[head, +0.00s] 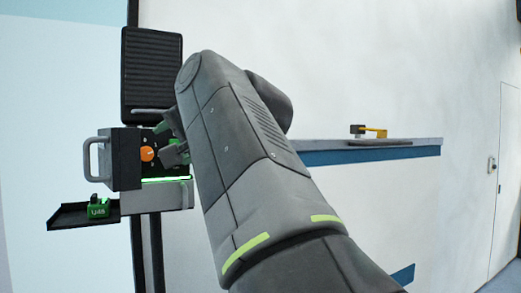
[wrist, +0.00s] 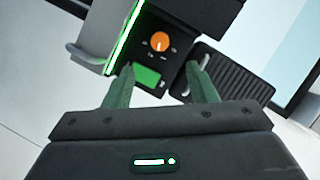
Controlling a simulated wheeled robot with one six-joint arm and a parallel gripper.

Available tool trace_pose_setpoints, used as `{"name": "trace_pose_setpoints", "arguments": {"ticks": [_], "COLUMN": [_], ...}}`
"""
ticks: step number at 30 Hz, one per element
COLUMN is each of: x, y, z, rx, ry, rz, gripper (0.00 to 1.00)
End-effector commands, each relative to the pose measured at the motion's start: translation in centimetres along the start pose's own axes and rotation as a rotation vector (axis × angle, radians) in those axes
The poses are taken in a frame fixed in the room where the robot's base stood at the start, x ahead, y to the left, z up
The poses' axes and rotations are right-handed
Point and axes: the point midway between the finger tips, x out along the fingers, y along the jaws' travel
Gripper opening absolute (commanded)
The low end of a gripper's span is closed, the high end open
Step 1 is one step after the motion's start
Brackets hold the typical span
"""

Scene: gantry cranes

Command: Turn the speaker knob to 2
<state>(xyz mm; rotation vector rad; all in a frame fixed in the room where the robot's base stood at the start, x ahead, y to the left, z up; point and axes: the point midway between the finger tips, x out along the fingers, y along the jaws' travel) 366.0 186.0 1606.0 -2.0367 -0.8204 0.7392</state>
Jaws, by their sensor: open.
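The speaker knob (head: 147,153) is a round orange dial on the front of a dark box (head: 121,172) mounted on a post. It also shows in the wrist view (wrist: 160,41), with small marks around it too small to read. My gripper (wrist: 160,78) is open and empty, its two green fingers pointing towards the dark panel with the knob ahead of and between them. The fingers look apart from the knob. In the head view my gripper (head: 172,142) is just right of the knob, partly hidden by my arm.
A ribbed black panel (head: 152,75) stands above the box. A green-lit strip (head: 166,179) runs along a grey block below. A green item marked U48 (head: 98,208) sits on a small black shelf (head: 70,216) at left. A ledge (head: 375,146) with a yellow object (head: 372,131) is at right.

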Motion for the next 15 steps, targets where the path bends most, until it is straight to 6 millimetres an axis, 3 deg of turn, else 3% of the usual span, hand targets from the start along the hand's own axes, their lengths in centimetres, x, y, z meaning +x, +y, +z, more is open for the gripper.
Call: {"name": "trace_pose_setpoints", "arguments": {"ticks": [9, 15], "x": [6.8, 10.2], "y": [-0.2, -0.1], "z": [-0.1, -0.1], "rx": [-0.002, -0.001], "ry": [-0.004, -0.001], "rz": [0.002, 0.003], "gripper": [0.52, 0.52]}}
